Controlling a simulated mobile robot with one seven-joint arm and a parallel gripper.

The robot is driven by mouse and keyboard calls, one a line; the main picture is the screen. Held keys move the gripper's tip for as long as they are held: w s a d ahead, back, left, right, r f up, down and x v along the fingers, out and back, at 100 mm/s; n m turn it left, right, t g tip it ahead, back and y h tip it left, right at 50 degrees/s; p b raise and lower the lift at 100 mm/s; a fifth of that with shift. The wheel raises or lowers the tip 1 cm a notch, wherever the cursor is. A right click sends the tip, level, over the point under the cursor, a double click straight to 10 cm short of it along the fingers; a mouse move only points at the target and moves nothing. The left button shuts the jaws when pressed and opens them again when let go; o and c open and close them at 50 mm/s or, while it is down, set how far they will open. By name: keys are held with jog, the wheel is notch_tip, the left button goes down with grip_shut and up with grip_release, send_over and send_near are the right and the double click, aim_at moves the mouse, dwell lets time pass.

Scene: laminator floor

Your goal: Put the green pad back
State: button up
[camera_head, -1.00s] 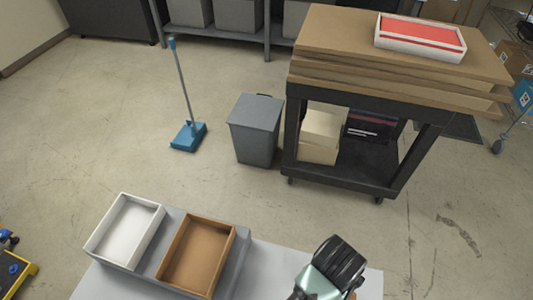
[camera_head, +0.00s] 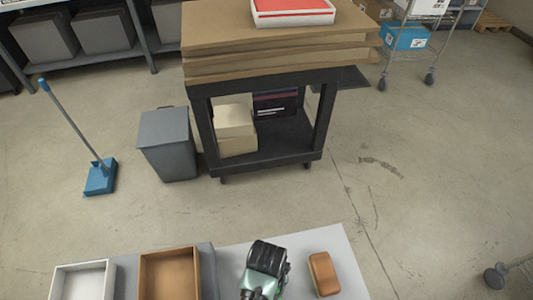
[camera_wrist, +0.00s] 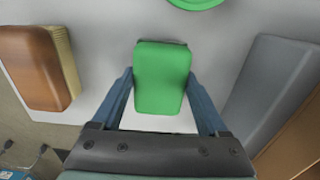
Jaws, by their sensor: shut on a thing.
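A green pad (camera_wrist: 160,78) lies between the two blue fingers of my gripper (camera_wrist: 160,88) in the wrist view, and the gripper is shut on it. In the head view my gripper (camera_head: 266,258) is over the pale table (camera_head: 305,243), and the green pad is hidden beneath it. I cannot tell whether the pad touches the table. A brown pad with a tan side (camera_head: 323,273) lies right of my gripper in the head view; it shows at the left in the wrist view (camera_wrist: 30,68). Part of a bright green round thing (camera_wrist: 198,3) shows at the wrist view's top edge.
A white tray (camera_head: 82,265) and a brown tray (camera_head: 168,251) stand on a grey base left of my gripper. Beyond the table are a grey bin (camera_head: 167,142), a blue broom (camera_head: 100,178) and a black cart (camera_head: 265,160) bearing brown boards. Open floor lies to the right.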

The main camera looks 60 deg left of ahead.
jog(key=shift+f, duration=0.4)
jog(key=shift+f, duration=0.1)
jog(key=o, duration=1.2)
notch_tip(320, 180, up, 12)
